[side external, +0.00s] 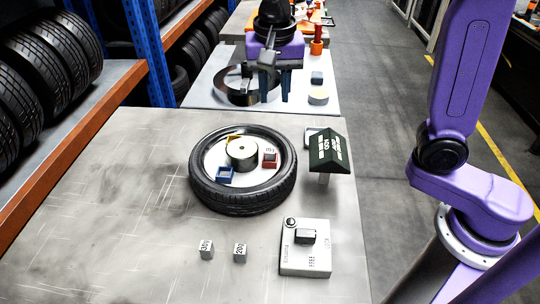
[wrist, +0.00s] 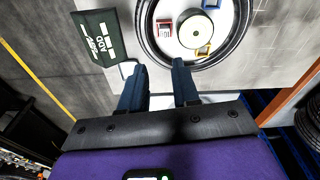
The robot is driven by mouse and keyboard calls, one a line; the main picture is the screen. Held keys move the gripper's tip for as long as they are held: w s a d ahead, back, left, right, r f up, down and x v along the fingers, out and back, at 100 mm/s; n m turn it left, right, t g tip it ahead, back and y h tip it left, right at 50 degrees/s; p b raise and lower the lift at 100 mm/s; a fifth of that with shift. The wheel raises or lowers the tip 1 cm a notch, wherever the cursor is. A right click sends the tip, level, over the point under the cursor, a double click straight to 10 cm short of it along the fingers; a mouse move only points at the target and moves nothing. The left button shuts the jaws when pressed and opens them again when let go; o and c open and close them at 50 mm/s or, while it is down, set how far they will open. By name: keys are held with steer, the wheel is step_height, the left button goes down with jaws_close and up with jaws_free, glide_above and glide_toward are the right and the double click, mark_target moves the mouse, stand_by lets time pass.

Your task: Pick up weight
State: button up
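Two small grey cubes with printed numbers, which look like weights, stand on the near table in the side external view: one (side external: 206,250) at left and one (side external: 240,253) beside it. A black tyre (side external: 243,202) lies flat behind them. Inside its ring are a round metal hub (side external: 242,150), a blue square holder (side external: 225,175), a yellow one (side external: 234,138) and a red one (side external: 269,161) with a numbered grey top. The red one also shows in the wrist view (wrist: 165,31). My gripper (side external: 274,95) is open and empty, pointing down beyond the tyre's far side; its fingers (wrist: 159,68) are apart.
A dark sign (side external: 328,150) stands right of the tyre. A switch box (side external: 305,262) is at the table's near right. A far table holds a dark ring (side external: 237,96), a blue block (side external: 317,78) and a pale yellow disc (side external: 318,97). The table's near left is clear.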

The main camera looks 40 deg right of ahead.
steer(key=w+m, duration=0.1)
glide_above(270, 150)
steer(key=shift+m, duration=0.3)
steer(key=f, duration=1)
steer(key=shift+s+a+f, duration=0.15)
steer(key=shift+s+f, duration=0.05)
steer(key=shift+s, duration=0.05)
steer(key=shift+w+f, duration=0.2)
steer(key=shift+f, duration=3)
jaws_close()
